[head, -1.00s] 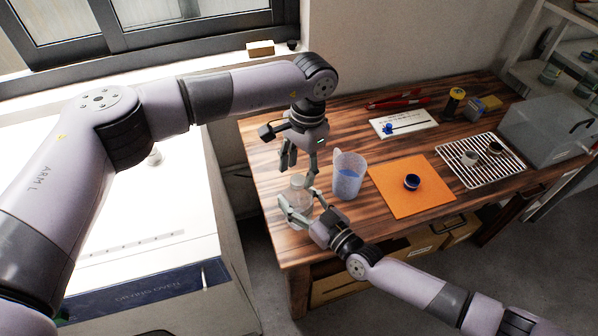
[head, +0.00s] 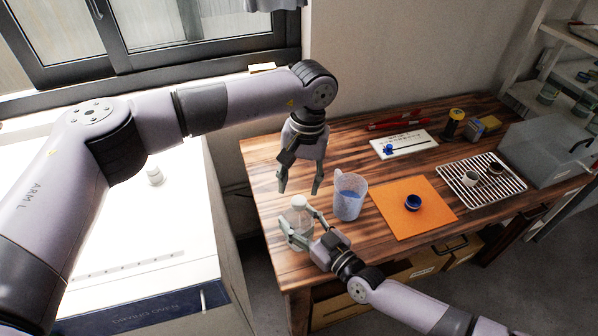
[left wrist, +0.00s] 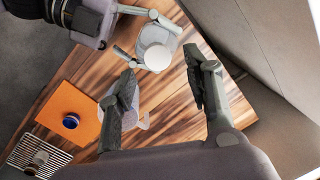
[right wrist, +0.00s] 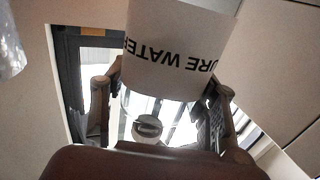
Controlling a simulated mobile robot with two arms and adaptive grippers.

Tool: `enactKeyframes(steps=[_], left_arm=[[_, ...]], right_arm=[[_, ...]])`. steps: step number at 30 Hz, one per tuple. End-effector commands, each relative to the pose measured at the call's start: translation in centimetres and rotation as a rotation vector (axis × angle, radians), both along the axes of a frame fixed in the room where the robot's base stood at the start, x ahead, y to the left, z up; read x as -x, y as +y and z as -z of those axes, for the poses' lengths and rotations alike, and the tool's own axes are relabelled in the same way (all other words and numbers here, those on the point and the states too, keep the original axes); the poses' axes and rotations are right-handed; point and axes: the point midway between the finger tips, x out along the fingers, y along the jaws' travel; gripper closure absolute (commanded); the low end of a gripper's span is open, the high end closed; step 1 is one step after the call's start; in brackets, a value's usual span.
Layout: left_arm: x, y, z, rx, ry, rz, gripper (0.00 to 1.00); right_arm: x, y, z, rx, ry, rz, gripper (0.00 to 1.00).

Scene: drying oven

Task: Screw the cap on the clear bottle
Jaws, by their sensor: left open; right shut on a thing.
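The clear bottle (head: 299,216) stands upright near the table's left front part, with a white cap (head: 299,202) on its mouth. From above, the round cap (left wrist: 157,57) covers the mouth in the left wrist view. I cannot tell how tight it is. My right gripper (head: 299,231) is shut around the bottle's body from the front. Its fingers flank the bottle in the right wrist view, where the printed label (right wrist: 175,50) appears upside down. My left gripper (head: 298,189) is open and empty, pointing down just above the cap, apart from it.
A jug with blue liquid (head: 349,198) stands close to the bottle's right. Further right are a wire rack (head: 458,193) and a grey box (head: 540,150). The white drying oven (head: 150,230) is at left.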

Motion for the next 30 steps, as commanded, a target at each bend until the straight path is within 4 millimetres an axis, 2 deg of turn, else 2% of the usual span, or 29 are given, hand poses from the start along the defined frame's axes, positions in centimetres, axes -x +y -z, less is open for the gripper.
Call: enactKeyframes(steps=[30], left_arm=[[0.1, 0.1, -1.5, -0.042, -0.141, -1.910, 0.54]], right_arm=[[0.0, 0.0, 0.0, 0.001, 0.001, 0.000, 1.00]])
